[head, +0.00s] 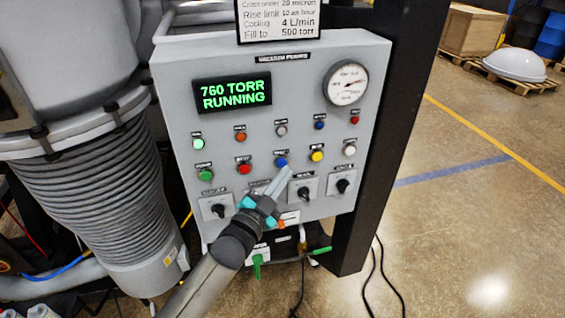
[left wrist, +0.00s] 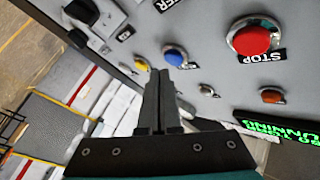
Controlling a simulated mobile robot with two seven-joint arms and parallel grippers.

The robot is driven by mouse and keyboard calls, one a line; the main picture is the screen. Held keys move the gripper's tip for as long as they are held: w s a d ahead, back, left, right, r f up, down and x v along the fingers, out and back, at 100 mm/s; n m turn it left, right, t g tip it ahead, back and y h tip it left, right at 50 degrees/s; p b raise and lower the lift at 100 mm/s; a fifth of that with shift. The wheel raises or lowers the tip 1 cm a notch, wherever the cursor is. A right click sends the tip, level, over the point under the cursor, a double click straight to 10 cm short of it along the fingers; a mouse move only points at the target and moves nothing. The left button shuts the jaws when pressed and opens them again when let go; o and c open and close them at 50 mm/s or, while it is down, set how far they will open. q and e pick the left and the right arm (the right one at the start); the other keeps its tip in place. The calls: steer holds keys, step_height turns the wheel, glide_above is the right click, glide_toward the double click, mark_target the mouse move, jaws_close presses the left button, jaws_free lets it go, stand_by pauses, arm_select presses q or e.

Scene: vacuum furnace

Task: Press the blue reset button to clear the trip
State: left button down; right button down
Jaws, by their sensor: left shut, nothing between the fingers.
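The blue button (head: 281,161) sits in the larger button row of the grey control panel (head: 180,110), between a red and a yellow button. It also shows in the left wrist view (left wrist: 176,56), just beyond my fingertips. My left gripper (head: 287,172) is shut and empty, with its narrow fingers pointing at the panel right by the blue button; it shows in the left wrist view too (left wrist: 160,74). I cannot tell whether the tips touch the button. The display (head: 232,92) reads "760 TORR RUNNING" in green. My right gripper is not in view.
The red stop button (left wrist: 252,38) and yellow button (head: 317,155) flank the blue one. Black rotary knobs (head: 303,193) stick out below. A round gauge (head: 346,83) is at upper right. A ribbed bellows (head: 95,190) stands left, a dark post (head: 385,130) right.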

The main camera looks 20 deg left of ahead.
arm_select(q)
steer(key=shift+s, duration=0.1)
steer(key=s+d+p, duration=0.1)
steer(key=s, duration=0.1)
steer(key=s+d+p, duration=0.1)
steer(key=s, duration=0.1)
steer(key=shift+d, duration=0.4)
steer(key=shift+f, duration=0.1)
stand_by(0.4)
steer(key=s+a+f+n+g+y+b, duration=0.1)
steer(key=s+f+g+b, duration=0.3)
steer(key=f, duration=0.9)
steer(key=s+f+n+g+y+b, duration=0.1)
steer(key=s+f+n+g+b, duration=0.3)
steer(key=f, duration=1)
steer(key=s+a+f+m+g+y+b, duration=0.15)
steer(key=s+f, duration=0.45)
steer(key=f, duration=0.7)
steer(key=s+a+f+n+g+b, duration=0.1)
steer(key=s+f+g+b, duration=0.3)
steer(key=s+f, duration=0.8)
steer(key=s+a+f+n+g+b, duration=0.1)
steer(key=s+f+g+b, duration=0.3)
steer(key=s+f, duration=0.8)
steer(key=s+n+b, duration=0.1)
steer(key=s, duration=0.5)
steer(key=shift+s+n+g+b, duration=0.3)
steer(key=shift+s+n+g, duration=0.05)
steer(key=shift+s, duration=0.05)
